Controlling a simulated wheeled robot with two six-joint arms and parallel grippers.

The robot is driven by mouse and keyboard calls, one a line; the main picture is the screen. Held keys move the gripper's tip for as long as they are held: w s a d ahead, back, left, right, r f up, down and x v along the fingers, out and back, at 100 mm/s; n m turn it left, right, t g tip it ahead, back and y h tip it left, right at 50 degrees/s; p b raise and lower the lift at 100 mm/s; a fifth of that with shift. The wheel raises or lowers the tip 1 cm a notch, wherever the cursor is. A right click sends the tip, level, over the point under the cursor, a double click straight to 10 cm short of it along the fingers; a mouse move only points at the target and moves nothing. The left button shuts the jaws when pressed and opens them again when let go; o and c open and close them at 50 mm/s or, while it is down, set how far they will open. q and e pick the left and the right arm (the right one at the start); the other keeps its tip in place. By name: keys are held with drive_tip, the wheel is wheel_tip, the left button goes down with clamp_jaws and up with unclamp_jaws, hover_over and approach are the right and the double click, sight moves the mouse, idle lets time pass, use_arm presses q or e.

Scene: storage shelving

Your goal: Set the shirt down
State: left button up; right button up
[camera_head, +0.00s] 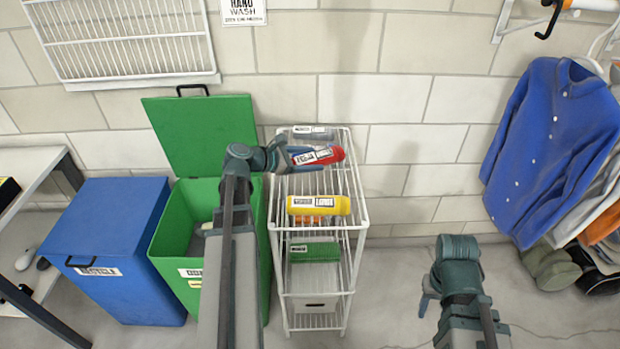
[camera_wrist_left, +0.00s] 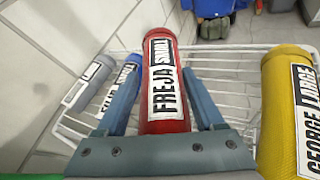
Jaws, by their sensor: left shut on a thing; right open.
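The red rolled shirt (camera_head: 325,155) has a white label and is over the top of the white wire rack in the head view. In the left wrist view the red roll (camera_wrist_left: 162,62) reads "FREJA SMALL". My left gripper (camera_head: 300,160) is shut on it, with one finger (camera_wrist_left: 124,95) and the other (camera_wrist_left: 202,98) along its sides. I cannot tell whether the roll touches the rack's top shelf. My right gripper (camera_head: 425,304) is open and empty, low to the right of the rack.
The wire rack (camera_head: 359,200) holds a grey roll (camera_head: 312,132), a yellow roll (camera_head: 335,205) and a green roll (camera_head: 315,252). A blue roll (camera_wrist_left: 120,86) lies left of the red one. A green open bin (camera_head: 205,130) and blue bin (camera_head: 120,230) stand left; hanging clothes (camera_head: 550,140) are right.

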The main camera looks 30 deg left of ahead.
sight(310, 177)
use_arm(q)
drive_tip(key=shift+f, duration=0.1)
wheel_tip(310, 177, down, 4)
drive_tip(key=b, duration=0.3)
drive_tip(key=shift+b, duration=0.4)
drive_tip(key=shift+r, duration=0.2)
drive_tip(key=shift+f, duration=0.15)
drive_tip(key=o, duration=1.5)
drive_tip(key=shift+r+p, duration=0.25)
drive_tip(key=shift+p, duration=0.05)
drive_tip(key=p+v, duration=0.4)
drive_tip(key=v, duration=0.6)
drive_tip(key=shift+s+a+r, duration=0.1)
drive_tip(key=shift+s+a, duration=0.05)
drive_tip(key=shift+s, duration=0.15)
drive_tip(key=shift+s+a+r, duration=0.15)
drive_tip(key=shift+s+a, duration=0.2)
drive_tip(key=shift+s, duration=0.25)
